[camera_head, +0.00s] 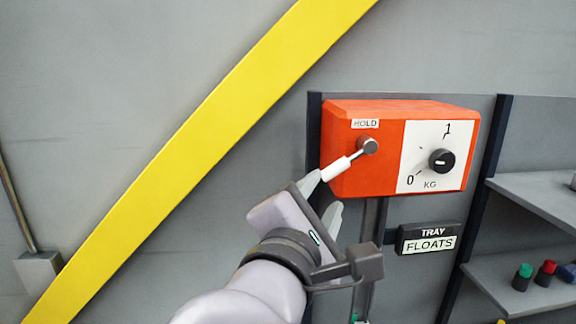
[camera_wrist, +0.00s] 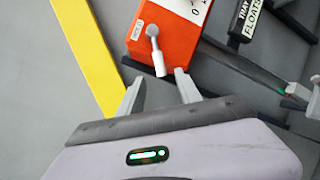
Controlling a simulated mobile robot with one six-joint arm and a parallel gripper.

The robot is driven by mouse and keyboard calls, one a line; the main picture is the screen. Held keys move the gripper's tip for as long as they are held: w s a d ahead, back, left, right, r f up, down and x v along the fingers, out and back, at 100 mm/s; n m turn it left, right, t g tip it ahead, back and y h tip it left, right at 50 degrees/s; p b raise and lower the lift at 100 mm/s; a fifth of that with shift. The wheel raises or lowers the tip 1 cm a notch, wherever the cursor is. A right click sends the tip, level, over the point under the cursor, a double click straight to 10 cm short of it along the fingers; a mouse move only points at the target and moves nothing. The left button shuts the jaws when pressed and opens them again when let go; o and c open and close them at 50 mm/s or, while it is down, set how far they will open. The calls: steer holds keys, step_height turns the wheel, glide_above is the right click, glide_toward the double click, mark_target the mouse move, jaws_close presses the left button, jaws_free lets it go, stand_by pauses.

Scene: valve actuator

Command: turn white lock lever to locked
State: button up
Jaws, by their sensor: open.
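The white lock lever (camera_head: 337,168) is on the front of an orange box (camera_head: 362,178), under a HOLD label. Its metal arm runs from a round grey pivot down and left to the white grip. In the wrist view the white grip (camera_wrist: 159,63) points down toward my gripper. My gripper (camera_head: 322,198) is open, at the lower left of the box. In the wrist view the end of the grip lies at the gap between my fingertips (camera_wrist: 159,79). I cannot tell whether either finger touches it.
A black knob (camera_head: 441,161) sits on the white KG dial, right of the lever. Shelves (camera_head: 535,190) with small coloured items stand at the right. A yellow diagonal stripe (camera_head: 190,165) crosses the grey wall at left.

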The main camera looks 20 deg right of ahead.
mark_target(334, 172)
steer(key=p+x, duration=0.1)
steer(key=x, duration=1)
steer(key=shift+w, duration=0.25)
jaws_close()
stand_by(0.8)
